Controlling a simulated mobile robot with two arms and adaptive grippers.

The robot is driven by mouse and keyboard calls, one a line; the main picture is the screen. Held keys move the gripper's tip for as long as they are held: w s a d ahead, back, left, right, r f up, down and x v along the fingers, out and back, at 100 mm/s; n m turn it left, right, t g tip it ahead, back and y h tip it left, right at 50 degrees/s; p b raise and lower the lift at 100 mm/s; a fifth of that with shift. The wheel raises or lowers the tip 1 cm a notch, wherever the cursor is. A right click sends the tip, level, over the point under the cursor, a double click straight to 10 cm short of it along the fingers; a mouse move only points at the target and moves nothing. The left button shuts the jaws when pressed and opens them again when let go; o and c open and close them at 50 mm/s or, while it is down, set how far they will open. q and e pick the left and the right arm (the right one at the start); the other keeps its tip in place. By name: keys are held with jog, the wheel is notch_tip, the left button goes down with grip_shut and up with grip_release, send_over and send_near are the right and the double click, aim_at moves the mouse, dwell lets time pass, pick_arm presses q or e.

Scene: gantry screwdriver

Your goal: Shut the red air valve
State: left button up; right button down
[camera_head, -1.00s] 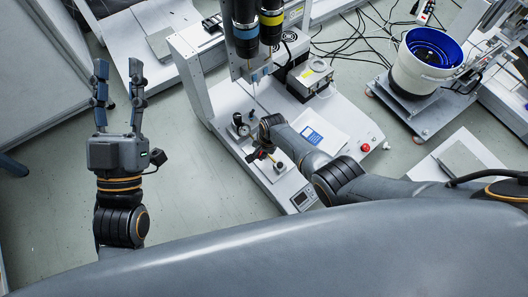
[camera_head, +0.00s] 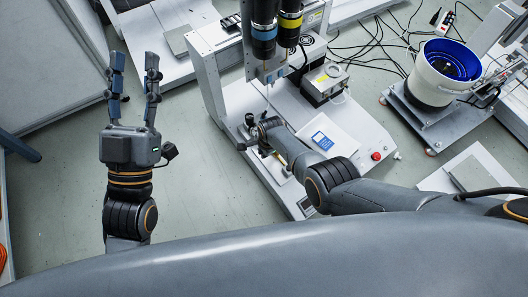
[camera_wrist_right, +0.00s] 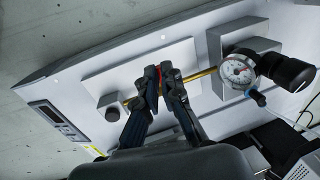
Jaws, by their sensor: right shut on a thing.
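The red air valve (camera_wrist_right: 160,78) shows as a small red piece between my right fingertips in the right wrist view. It sits on a brass pipe (camera_wrist_right: 201,73) in front of a white plate. My right gripper (camera_wrist_right: 163,72) is shut on it, and the fingers hide most of the valve. In the head view my right gripper (camera_head: 257,138) is at the front left of the machine base, and the valve cannot be made out there. My left gripper (camera_head: 134,65) is open and empty over the floor, left of the machine.
A pressure gauge (camera_wrist_right: 238,69) and a black regulator knob (camera_wrist_right: 287,72) are close to the right of my right gripper. A small display panel (camera_wrist_right: 56,118) is at the left. The screwdriver spindles (camera_head: 264,30) hang above the machine base (camera_head: 350,130). A blue-and-white bowl feeder (camera_head: 435,80) stands at the right.

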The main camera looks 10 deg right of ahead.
dwell(0.3)
jog(key=c, duration=1.4)
grip_release()
jog(key=shift+f, duration=0.15)
jog(key=shift+c, duration=0.2)
